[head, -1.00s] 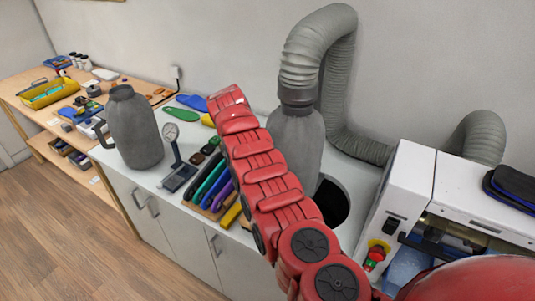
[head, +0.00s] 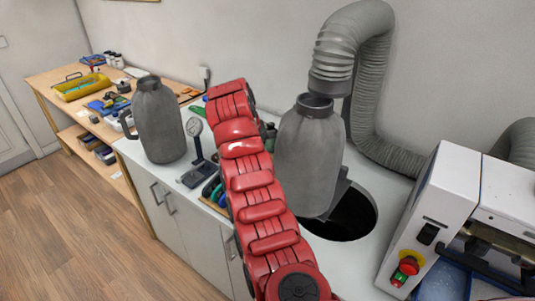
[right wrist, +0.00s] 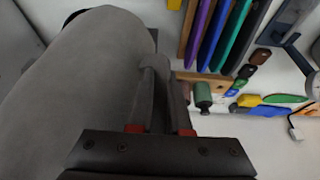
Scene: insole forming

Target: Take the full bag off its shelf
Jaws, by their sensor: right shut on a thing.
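The full bag (head: 310,155) is a grey, jug-shaped bag with a dark neck. In the head view it stands near upright, slightly tilted, its neck below and apart from the hose end (head: 331,83). Its base is over the near edge of a round dark opening (head: 350,222) in the counter. In the right wrist view the bag (right wrist: 75,80) fills the left side, and my right gripper (right wrist: 160,129) is shut on its handle (right wrist: 151,95). My red right arm hides the handle and gripper in the head view. My left gripper is not in view.
A second grey bag (head: 160,125) stands on the counter at left, beside a dial gauge (head: 194,128). A white machine (head: 432,215) with a red button is close on the right. Coloured tools (right wrist: 215,40) lie near the gripper. The floor at left is clear.

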